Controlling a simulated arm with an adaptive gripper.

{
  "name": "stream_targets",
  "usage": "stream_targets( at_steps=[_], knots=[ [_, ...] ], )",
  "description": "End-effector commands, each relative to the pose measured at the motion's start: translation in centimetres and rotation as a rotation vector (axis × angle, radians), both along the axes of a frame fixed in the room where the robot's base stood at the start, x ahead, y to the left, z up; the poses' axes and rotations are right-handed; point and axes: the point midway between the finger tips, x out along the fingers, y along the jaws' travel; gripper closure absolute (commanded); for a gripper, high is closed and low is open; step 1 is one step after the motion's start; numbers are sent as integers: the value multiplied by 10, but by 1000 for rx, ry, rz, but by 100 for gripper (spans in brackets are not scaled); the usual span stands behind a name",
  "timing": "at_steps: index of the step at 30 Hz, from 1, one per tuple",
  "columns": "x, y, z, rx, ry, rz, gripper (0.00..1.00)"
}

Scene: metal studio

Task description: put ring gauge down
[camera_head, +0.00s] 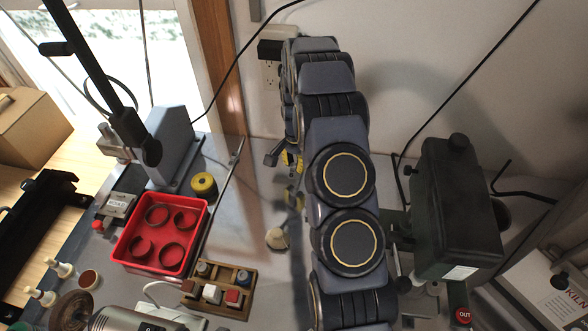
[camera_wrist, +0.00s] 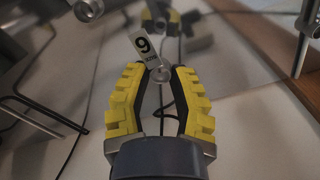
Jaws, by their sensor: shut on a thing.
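My gripper (camera_head: 288,163) is near the wall at the back of the metal table, mostly hidden behind my arm in the head view. In the wrist view its yellow fingers (camera_wrist: 161,84) close in on a small shiny ring, which I take for the ring gauge (camera_wrist: 161,74). A white tag marked 9 (camera_wrist: 146,46) is beside the ring, on its upper left. The ring is held at the fingertips. It is too small to make out in the head view. A yellow and dark shape past the fingertips looks like their reflection in the tabletop.
A red tray (camera_head: 117,253) with round rings stands on the metal table at left, near a yellow cylinder (camera_head: 203,184). A wooden block holder (camera_head: 240,301) is in front. A grey lever device (camera_head: 172,146) stands behind the tray. A dark machine (camera_head: 455,205) stands at right.

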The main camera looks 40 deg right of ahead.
Motion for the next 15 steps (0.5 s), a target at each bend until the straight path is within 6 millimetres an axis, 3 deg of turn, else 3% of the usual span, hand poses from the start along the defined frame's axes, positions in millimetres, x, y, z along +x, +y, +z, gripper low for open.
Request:
stream_targets(
  at_steps=[10,15],
  knots=[
    [15,-8,-21,-1,-1,0,98],
    [14,-7,-46,1,1,0,98]
  ],
)
